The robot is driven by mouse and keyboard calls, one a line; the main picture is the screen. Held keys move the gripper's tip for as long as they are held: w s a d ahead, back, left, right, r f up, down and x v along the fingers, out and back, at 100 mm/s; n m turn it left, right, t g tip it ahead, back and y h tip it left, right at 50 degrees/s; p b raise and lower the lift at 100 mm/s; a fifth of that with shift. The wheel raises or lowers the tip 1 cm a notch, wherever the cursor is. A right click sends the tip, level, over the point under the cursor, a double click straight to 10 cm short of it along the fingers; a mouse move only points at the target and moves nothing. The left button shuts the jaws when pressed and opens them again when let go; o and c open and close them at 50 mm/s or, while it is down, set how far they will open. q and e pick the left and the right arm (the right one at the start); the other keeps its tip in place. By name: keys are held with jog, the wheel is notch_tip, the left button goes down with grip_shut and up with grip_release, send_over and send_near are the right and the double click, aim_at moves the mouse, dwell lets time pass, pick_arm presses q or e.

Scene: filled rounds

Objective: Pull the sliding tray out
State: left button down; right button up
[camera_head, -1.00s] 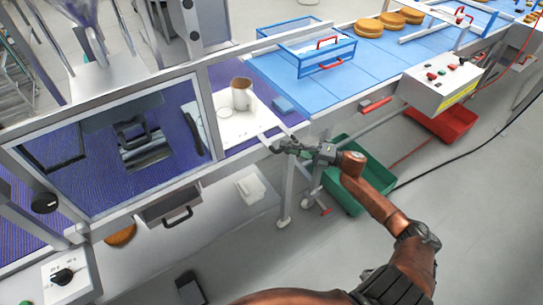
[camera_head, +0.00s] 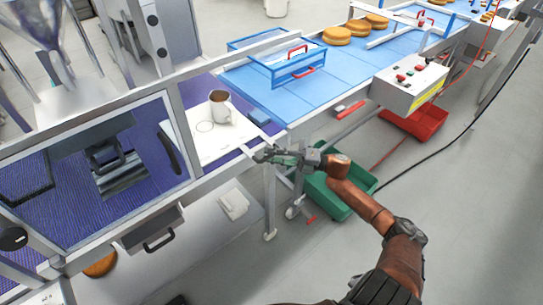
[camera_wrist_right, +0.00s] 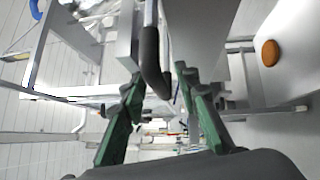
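The sliding tray (camera_head: 148,228) is a grey box under the machine's front rail in the head view, with a dark bar handle (camera_head: 160,241) on its front. It looks pushed in. My right gripper (camera_head: 262,155) is to the right of the tray and apart from it, near the rail below the white plate. In the right wrist view, my right gripper's green fingers (camera_wrist_right: 157,80) are spread with nothing visibly clamped. A black handle (camera_wrist_right: 151,60) shows ahead of them; I cannot tell its distance. My left gripper is not in view.
The blue conveyor (camera_head: 290,95) carries a clear blue-edged box (camera_head: 275,68). A green bin (camera_head: 330,195), a red bin (camera_head: 415,125) and a control box (camera_head: 410,90) are to the right. The floor at lower right is clear.

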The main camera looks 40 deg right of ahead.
jog(key=shift+a, duration=0.15)
jog(key=v, duration=1.2)
dwell(0.3)
